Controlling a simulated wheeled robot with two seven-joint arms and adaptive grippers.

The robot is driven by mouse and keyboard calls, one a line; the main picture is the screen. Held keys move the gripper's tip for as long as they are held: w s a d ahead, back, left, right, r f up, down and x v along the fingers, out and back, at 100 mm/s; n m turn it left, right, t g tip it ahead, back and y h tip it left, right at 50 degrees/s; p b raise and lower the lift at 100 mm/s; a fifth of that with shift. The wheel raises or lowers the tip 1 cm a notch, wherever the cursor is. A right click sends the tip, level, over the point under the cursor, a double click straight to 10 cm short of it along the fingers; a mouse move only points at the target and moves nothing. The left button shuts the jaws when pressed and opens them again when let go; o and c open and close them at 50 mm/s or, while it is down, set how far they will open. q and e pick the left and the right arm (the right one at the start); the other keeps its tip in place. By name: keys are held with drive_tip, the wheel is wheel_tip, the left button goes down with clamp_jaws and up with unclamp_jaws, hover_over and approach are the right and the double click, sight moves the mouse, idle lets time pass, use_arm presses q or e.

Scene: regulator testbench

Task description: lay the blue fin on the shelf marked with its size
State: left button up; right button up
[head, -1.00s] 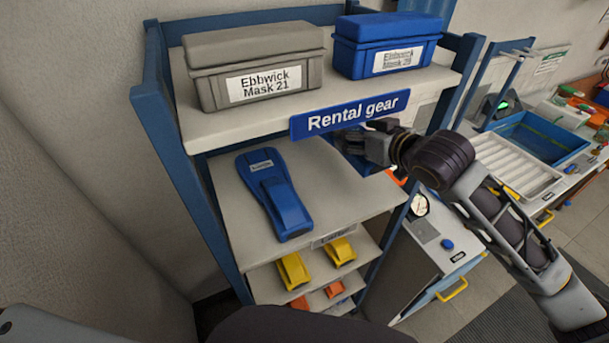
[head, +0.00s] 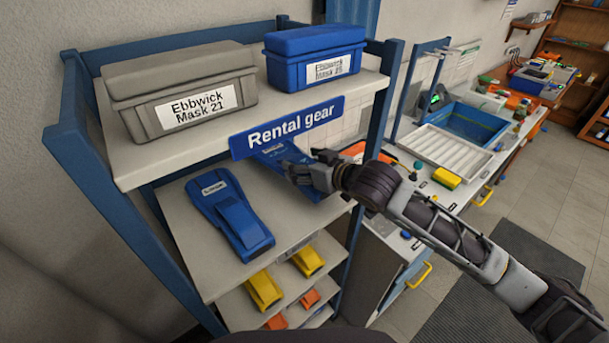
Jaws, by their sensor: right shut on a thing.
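My right gripper (head: 313,177) is shut on a blue fin (head: 322,189). It holds the fin at the right side of the shelf unit, just below the "Rental gear" sign (head: 287,127), which hides part of the fin. Another blue fin (head: 232,213) lies on the upper fin shelf (head: 188,235), left of the held one. Its label is too small to read. A size label (head: 300,246) on that shelf's front edge is also unreadable. I cannot tell whether the held fin touches the shelf. My left gripper is not in view.
A grey mask box (head: 180,93) and a blue mask box (head: 315,60) stand on the top shelf. Yellow fins (head: 264,290) and orange fins (head: 309,298) lie on lower shelves. A blue upright (head: 378,110) bounds the unit's right side. A workbench with trays (head: 452,155) stands to the right.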

drive_tip(key=shift+f, duration=1.85)
drive_tip(key=o, duration=1.4)
drive_tip(key=shift+f, duration=0.15)
drive_tip(key=shift+c, duration=0.2)
drive_tip(key=shift+b+v, duration=0.4)
drive_tip(key=shift+v, duration=3.95)
drive_tip(key=shift+s+d, duration=0.2)
drive_tip(key=shift+s, duration=0.1)
drive_tip(key=shift+r+p+v, duration=0.25)
drive_tip(key=shift+p+v, duration=0.7)
drive_tip(key=shift+v, duration=0.4)
